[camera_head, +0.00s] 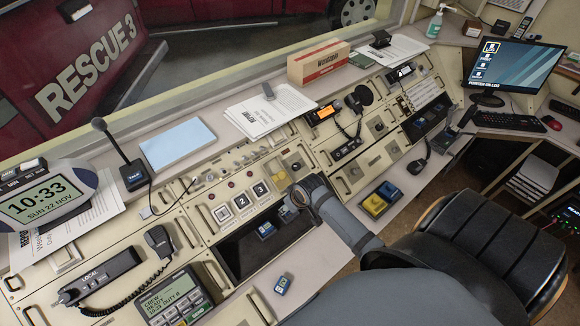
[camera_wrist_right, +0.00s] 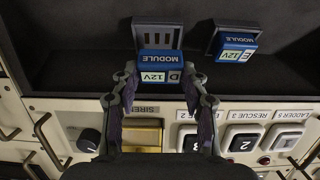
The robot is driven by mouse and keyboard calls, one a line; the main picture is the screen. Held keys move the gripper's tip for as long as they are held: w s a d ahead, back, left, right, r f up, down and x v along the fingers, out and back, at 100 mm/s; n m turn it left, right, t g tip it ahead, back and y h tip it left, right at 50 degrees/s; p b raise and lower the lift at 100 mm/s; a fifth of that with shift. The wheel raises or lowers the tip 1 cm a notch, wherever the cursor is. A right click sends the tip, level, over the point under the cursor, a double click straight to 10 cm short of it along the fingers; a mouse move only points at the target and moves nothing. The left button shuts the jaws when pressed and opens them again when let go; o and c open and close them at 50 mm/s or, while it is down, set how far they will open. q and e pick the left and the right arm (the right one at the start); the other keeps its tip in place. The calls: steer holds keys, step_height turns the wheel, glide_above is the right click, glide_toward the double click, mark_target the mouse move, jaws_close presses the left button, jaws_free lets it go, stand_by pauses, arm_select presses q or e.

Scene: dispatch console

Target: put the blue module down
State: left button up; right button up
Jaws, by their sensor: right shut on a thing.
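My right gripper (camera_head: 289,210) reaches over the console's dark recess in the head view. In the right wrist view its fingers (camera_wrist_right: 154,80) are shut on a blue module with a 12V label marked D (camera_wrist_right: 160,62). A pale slotted plate (camera_wrist_right: 158,36) is right behind this module; I cannot tell whether they touch. A second blue module, marked E (camera_wrist_right: 238,50), sits in the recess beside it and shows in the head view (camera_head: 265,230). Another small blue module (camera_head: 283,284) lies on the front ledge. The held module is mostly hidden in the head view. My left gripper is not in view.
Square numbered buttons (camera_head: 240,201) line the panel above the recess (camera_head: 241,256). A radio handset (camera_head: 98,276) with a coiled cord is at the left. Yellow and blue blocks (camera_head: 376,204) stand right of my gripper. A black chair (camera_head: 480,245) is at the right.

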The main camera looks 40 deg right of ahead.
steer(key=shift+w+d+f, duration=0.15)
steer(key=shift+f, duration=0.1)
step_height(320, 180, down, 3)
steer(key=shift+w+f, duration=0.15)
steer(key=o, duration=1.2)
steer(key=shift+f, duration=0.1)
steer(key=v, duration=1.2)
